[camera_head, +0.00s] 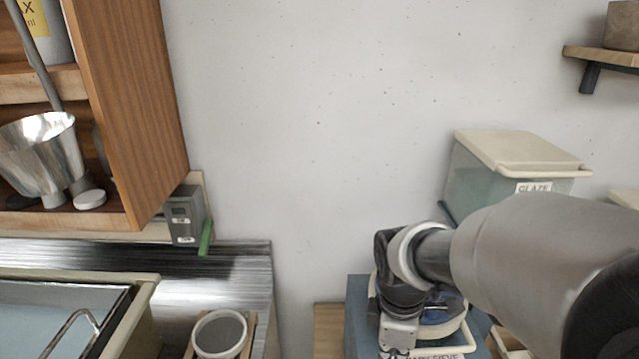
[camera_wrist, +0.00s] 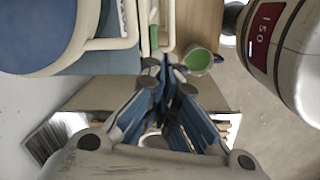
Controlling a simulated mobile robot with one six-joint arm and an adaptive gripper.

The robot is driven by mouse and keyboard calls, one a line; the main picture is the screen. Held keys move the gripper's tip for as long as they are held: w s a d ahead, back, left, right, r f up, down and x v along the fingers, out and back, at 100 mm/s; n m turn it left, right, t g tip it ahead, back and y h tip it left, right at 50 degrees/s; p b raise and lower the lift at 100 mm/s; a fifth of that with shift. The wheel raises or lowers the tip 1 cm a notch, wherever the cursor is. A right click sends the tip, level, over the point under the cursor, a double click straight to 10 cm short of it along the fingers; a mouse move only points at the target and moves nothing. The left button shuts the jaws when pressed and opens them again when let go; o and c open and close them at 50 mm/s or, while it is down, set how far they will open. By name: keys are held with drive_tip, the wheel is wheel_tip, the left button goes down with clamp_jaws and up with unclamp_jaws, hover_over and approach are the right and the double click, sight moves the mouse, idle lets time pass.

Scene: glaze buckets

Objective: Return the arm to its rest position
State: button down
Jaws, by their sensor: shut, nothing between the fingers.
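My gripper (camera_wrist: 167,68) shows in the wrist view with its fingers brought together and nothing between them. In the head view my arm reaches in from the right edge, and its wrist bends down at the lower right. The gripper's lower end is hidden or out of the picture there. It hangs over or in front of a cream-rimmed bucket (camera_head: 455,350) with a partly hidden label ending in "SIEVE". In the wrist view a blue round surface with a cream rim (camera_wrist: 45,68) is at the upper left, apart from the fingers.
A lidded clear tub (camera_head: 515,150) labelled GLAZE stands behind my arm. A green-filled cup (camera_wrist: 197,61) lies beyond the fingertips in the wrist view. At the left are a wooden cabinet (camera_head: 140,90), a metal bucket (camera_head: 42,155), a sink and a grey-filled pot (camera_head: 219,334). The middle wall area is clear.

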drive_tip(key=s+m+t+b, duration=0.4)
drive_tip(key=s+m+b, duration=0.4)
drive_tip(key=s+m, duration=0.6)
drive_tip(key=shift+d+r+m+y, duration=0.3)
drive_tip(key=shift+r+m+y, duration=0.05)
drive_tip(key=shift+m+y, duration=0.05)
